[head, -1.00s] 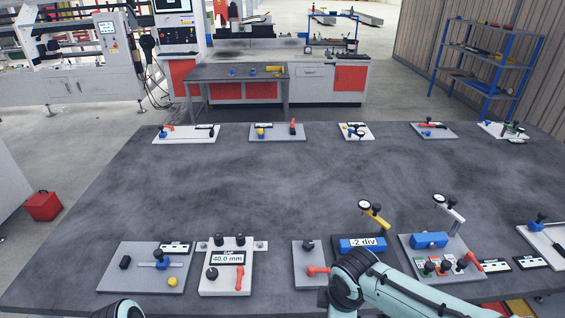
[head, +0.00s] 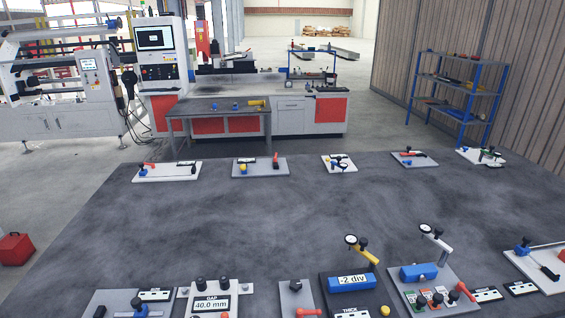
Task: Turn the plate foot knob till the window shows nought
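A window (head: 353,279) reading "-2 div" is set on a dark block (head: 337,294) near the front middle of the table. A dial gauge on a yellow arm (head: 367,256) stands behind it. A yellow round knob (head: 385,310) is at the block's front right, by a label reading "THICK" (head: 350,313). To the left, a grey plate (head: 290,300) carries a black knob (head: 295,286) and a red lever (head: 308,313). I cannot tell for sure which knob is the plate foot knob. Neither gripper is in view.
Left is a white "GAP" panel (head: 220,288) reading 40.0 mm. Right is a plate with a blue block (head: 418,272), a gauge on a white arm (head: 440,245) and coloured switches. More fixtures line the table's far edge. The table's middle (head: 250,215) is clear.

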